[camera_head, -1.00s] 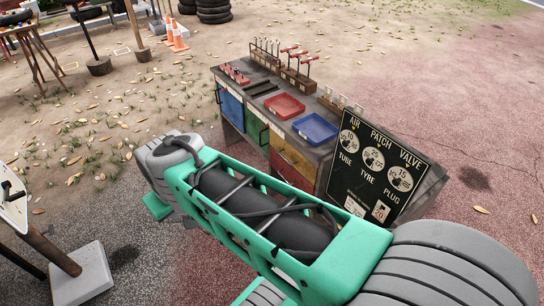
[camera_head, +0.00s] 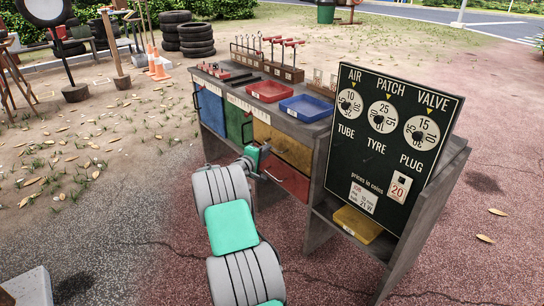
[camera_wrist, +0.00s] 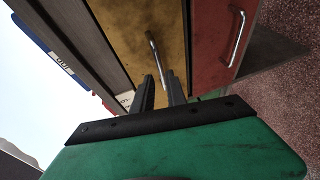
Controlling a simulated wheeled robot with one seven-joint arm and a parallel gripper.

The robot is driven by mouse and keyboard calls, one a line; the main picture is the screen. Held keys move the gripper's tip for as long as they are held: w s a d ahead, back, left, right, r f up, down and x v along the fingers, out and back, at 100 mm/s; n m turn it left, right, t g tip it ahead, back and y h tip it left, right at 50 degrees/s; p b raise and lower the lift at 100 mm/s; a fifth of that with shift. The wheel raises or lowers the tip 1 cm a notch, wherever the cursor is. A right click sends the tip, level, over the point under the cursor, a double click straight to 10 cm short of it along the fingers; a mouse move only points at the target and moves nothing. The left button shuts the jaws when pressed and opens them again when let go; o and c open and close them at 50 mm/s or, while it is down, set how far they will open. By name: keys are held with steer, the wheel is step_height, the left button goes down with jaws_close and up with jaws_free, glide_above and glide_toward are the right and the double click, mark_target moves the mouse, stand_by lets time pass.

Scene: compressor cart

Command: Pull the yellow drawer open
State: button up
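The yellow drawer (camera_head: 288,149) is in the cart's front, above the red drawer (camera_head: 287,178), and its front looks flush. In the wrist view the yellow drawer's front (camera_wrist: 120,30) fills the upper middle, with its metal bar handle (camera_wrist: 154,55) running down toward my fingers. My gripper (camera_wrist: 161,88) is open, its two dark fingers apart, with the handle's near end between or just beyond them. I cannot tell whether they touch it. In the head view my gripper (camera_head: 258,155) is at the drawer front, and my arm hides part of the cart.
Blue (camera_head: 209,105) and green (camera_head: 238,120) doors are to the left. A price board (camera_head: 390,145) stands at the right, above a yellow tray (camera_head: 357,224). Red (camera_head: 268,91) and blue (camera_head: 306,108) trays sit on top.

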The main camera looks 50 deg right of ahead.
steer(key=b+x, duration=0.1)
steer(key=x, duration=0.4)
steer(key=shift+d+f+b, duration=0.2)
steer(key=shift+d+b, duration=0.1)
steer(key=shift+b, duration=0.05)
jaws_close()
steer(key=shift+a, duration=0.1)
stand_by(0.9)
